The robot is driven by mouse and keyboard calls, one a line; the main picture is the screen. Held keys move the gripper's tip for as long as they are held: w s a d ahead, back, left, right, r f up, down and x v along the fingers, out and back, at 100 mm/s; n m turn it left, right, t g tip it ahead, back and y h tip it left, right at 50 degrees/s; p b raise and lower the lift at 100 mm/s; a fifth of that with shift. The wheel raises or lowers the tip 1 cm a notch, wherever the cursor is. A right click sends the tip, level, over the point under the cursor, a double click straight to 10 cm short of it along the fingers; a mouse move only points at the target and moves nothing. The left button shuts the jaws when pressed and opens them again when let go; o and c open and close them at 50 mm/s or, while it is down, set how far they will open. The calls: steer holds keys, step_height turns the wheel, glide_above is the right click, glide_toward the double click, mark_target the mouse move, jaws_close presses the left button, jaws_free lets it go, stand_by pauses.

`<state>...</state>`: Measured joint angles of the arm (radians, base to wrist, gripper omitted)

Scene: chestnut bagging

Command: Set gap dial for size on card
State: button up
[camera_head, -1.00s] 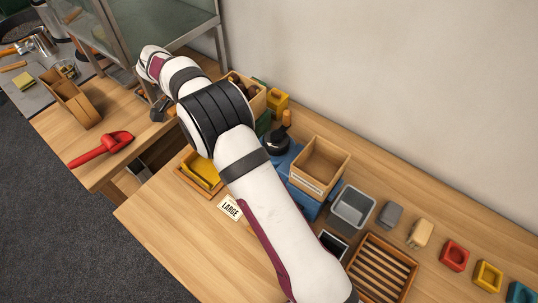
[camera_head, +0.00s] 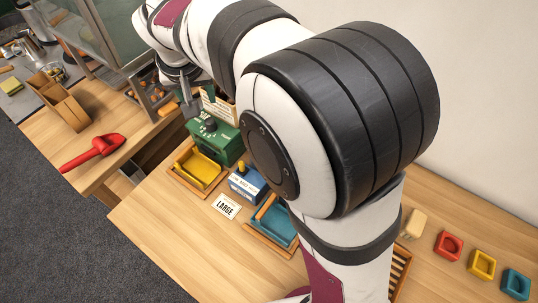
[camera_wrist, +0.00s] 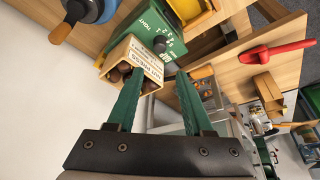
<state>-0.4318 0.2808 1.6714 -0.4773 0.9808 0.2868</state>
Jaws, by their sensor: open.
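The white card (camera_head: 227,207) reading LARGE lies on the bench in front of the machines. The green box (camera_head: 216,146) carries a black dial knob (camera_head: 209,125) with small white marks. In the wrist view the knob (camera_wrist: 161,44) sits on the green face, near the word TIGHT and a row of numbers. My gripper (camera_head: 190,100) is above and behind the green box. In the wrist view its two green fingers (camera_wrist: 158,80) are apart with nothing between them, short of the knob and near the wooden hopper. The knob's exact setting is too small to read.
A wooden hopper of nuts (camera_wrist: 124,66) bears a sign beside the green box. A yellow tray (camera_head: 198,172), blue box (camera_head: 248,185) and teal tray (camera_head: 275,226) stand nearby. A red scoop (camera_head: 95,150) lies left.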

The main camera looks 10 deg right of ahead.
steer(key=s+d+m+g, duration=0.2)
steer(key=s+d, duration=0.4)
steer(key=s, duration=0.3)
steer(key=s+d+m+g, duration=0.1)
steer(key=s+d, duration=0.5)
steer(key=s, duration=0.4)
steer(key=s+f+m+g+y, duration=0.1)
steer(key=s+f+m, duration=0.1)
steer(key=s, duration=0.9)
steer(key=shift+s+d+f+m+g+y, duration=0.3)
steer(key=shift+f+g+y, duration=0.1)
steer(key=shift+f, duration=0.5)
